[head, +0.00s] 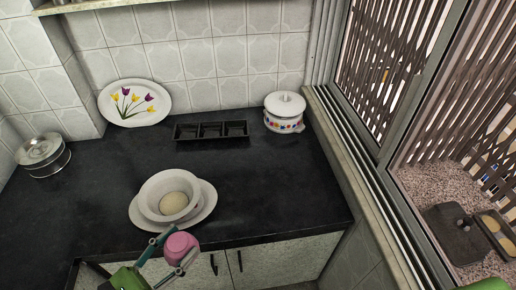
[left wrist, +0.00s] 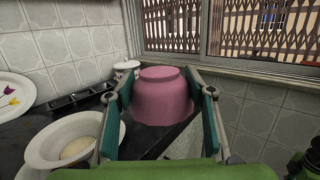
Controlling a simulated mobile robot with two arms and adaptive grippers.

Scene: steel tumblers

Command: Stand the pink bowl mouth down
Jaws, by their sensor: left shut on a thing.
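The pink bowl (head: 180,247) is in my left gripper (head: 183,241), in front of the counter's front edge in the head view. In the left wrist view the pink bowl (left wrist: 162,98) sits between the two fingers, one on each side of it. Its narrower base with a foot ring faces up and its wide side faces down, so it looks mouth down. The mouth itself is hidden. My left gripper (left wrist: 160,96) is shut on the bowl.
A white bowl (head: 151,197) with a round beige thing inside stands on a white plate (head: 205,206) near the counter's front edge. The counter (head: 270,185) right of the plate is clear.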

